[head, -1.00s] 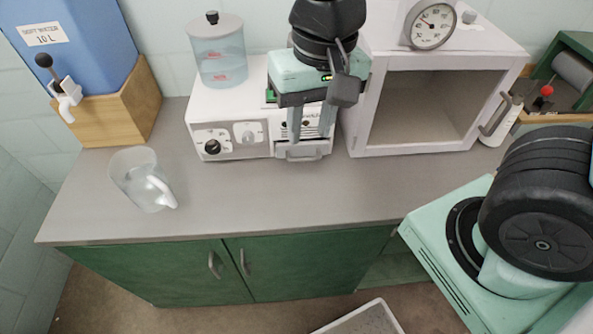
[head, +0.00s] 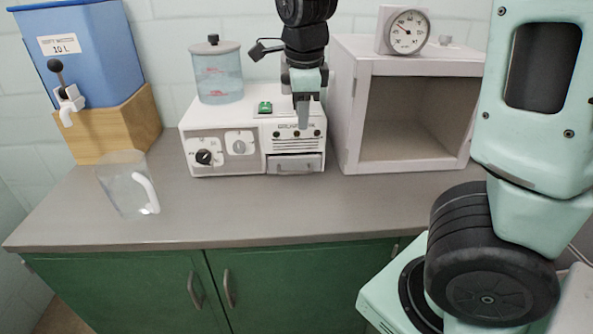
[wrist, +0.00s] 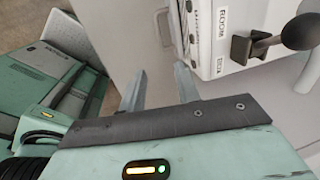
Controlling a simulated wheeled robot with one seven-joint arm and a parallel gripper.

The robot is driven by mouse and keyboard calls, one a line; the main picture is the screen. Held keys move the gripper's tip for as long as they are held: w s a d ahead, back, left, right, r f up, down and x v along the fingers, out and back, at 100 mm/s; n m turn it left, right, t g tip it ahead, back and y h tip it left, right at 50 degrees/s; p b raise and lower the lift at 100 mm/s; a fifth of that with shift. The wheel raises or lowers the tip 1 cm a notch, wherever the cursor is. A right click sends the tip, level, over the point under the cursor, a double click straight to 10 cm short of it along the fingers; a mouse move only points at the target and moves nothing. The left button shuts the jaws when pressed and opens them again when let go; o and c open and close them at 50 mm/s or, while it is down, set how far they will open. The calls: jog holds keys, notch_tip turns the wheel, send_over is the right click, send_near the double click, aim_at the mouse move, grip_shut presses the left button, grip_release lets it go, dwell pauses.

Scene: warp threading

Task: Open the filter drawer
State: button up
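The white machine (head: 222,150) stands on the counter. The filter drawer (head: 295,163) is at its lower right, with a grey bar handle, and looks closed. A grey handle (wrist: 163,27) on a white face shows beyond my fingers in the wrist view. My gripper (head: 303,126) points down in front of the machine's upper right, above the drawer, its fingers overlapping in the head view. In the wrist view my gripper (wrist: 160,72) has two separated fingers with nothing between them. The fingertips are apart from the handle.
A white open-fronted cabinet (head: 350,120) with a gauge stands close on the machine's right. A clear jug (head: 120,190) and blue water tank (head: 85,50) are on the left. A clear lidded container (head: 217,75) sits on the machine. The counter (head: 250,205) in front is free.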

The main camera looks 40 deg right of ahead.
aim_at(300, 171)
jog(key=f+b, duration=0.1)
jog(key=f, duration=0.4)
jog(key=w+d+f+b, duration=0.1)
jog(key=f, duration=0.4)
jog(key=w+f+b, duration=0.1)
jog(key=f, duration=0.4)
jog(key=shift+w+d+f+b, duration=0.2)
jog(key=shift+d+f+b, duration=0.05)
jog(key=shift+d+b, duration=0.1)
grip_shut()
